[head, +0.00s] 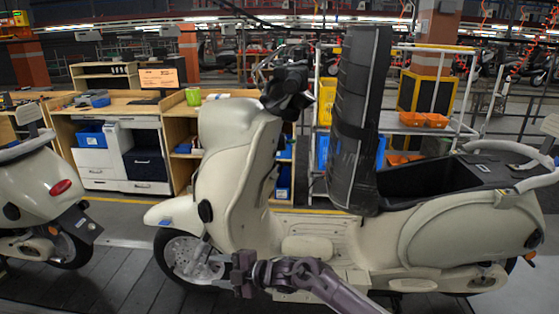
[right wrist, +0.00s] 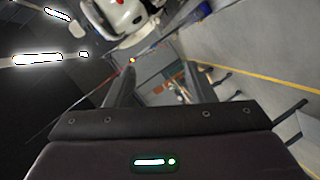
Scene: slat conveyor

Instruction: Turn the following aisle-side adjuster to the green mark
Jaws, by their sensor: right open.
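A cream scooter (head: 235,160) stands side-on in the middle of the head view, its front wheel (head: 174,262) at the left. The rear of another cream scooter (head: 35,190) shows at the left edge. My right gripper (head: 203,262) is open, in front of the front wheel in the head view; the depth between them is unclear. In the right wrist view its two fingers (right wrist: 158,88) stand apart with nothing between them. A pale scooter part with a red light (right wrist: 125,15) shows beyond them. I cannot make out an adjuster or a green mark. My left gripper is out of view.
The dark slatted conveyor (head: 115,275) runs under the scooters. Wooden workbenches (head: 120,108) and a rack with orange bins (head: 425,119) stand behind. Floor shows between the two scooters.

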